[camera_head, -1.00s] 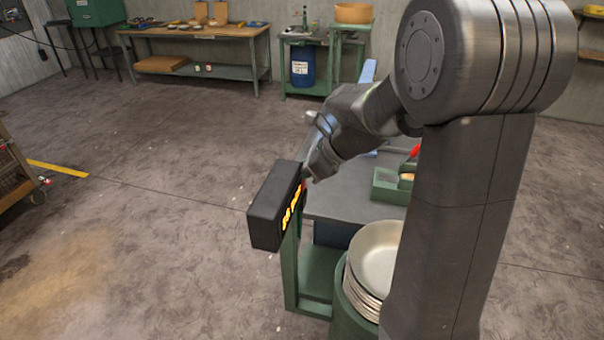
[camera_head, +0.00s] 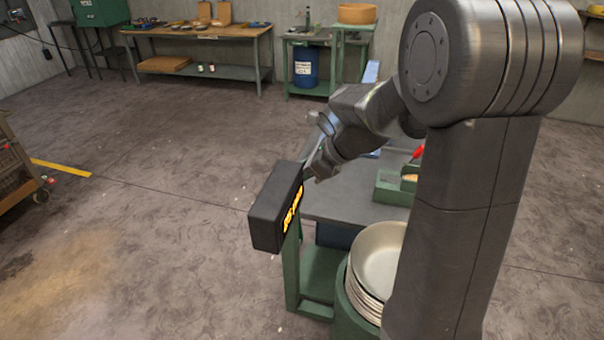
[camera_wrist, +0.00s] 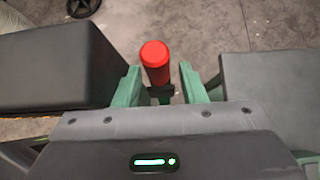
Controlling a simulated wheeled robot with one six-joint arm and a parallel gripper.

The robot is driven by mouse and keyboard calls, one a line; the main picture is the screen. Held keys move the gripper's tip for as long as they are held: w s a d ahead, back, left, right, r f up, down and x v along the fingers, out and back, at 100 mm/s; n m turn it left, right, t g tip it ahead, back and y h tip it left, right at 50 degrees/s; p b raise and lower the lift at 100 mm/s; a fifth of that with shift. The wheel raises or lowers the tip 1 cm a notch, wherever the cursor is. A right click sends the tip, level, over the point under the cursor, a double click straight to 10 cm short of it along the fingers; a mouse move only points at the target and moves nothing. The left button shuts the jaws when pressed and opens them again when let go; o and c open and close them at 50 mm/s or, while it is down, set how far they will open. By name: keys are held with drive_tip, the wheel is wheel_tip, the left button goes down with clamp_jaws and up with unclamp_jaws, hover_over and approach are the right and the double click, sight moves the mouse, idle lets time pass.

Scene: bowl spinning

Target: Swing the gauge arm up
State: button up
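A red-capped cylindrical handle (camera_wrist: 155,62) on a dark stem stands out in the wrist view; I take it to be the gauge arm's handle. My gripper (camera_wrist: 163,84) has its two green fingers apart, one on each side of the handle's lower part. The left finger is close to it and a gap shows at the right; I cannot tell whether either touches. In the head view my gripper (camera_head: 316,172) is beside a black box with lit yellow characters (camera_head: 277,208). The handle is not clearly visible there, and the rest of the gauge arm is hidden.
The black box (camera_wrist: 50,65) is close on the gripper's left. A grey tabletop (camera_head: 345,195) with a green tray (camera_head: 392,191) lies behind and right. Stacked metal bowls (camera_head: 378,255) stand in a green holder below. Floor at the left is open.

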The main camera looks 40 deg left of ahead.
drive_tip(key=shift+o, duration=1.3)
drive_tip(key=shift+w+r, duration=0.2)
drive_tip(key=shift+r, duration=0.85)
drive_tip(key=shift+o, duration=0.6)
drive_tip(key=v, duration=0.6)
drive_tip(key=shift+d, duration=0.35)
drive_tip(key=shift+o, duration=1.4)
drive_tip(key=shift+s+d+r, duration=0.1)
drive_tip(key=shift+d+r, duration=0.35)
drive_tip(key=shift+d, duration=0.3)
drive_tip(key=shift+a+f, duration=0.15)
drive_tip(key=shift+a, duration=0.05)
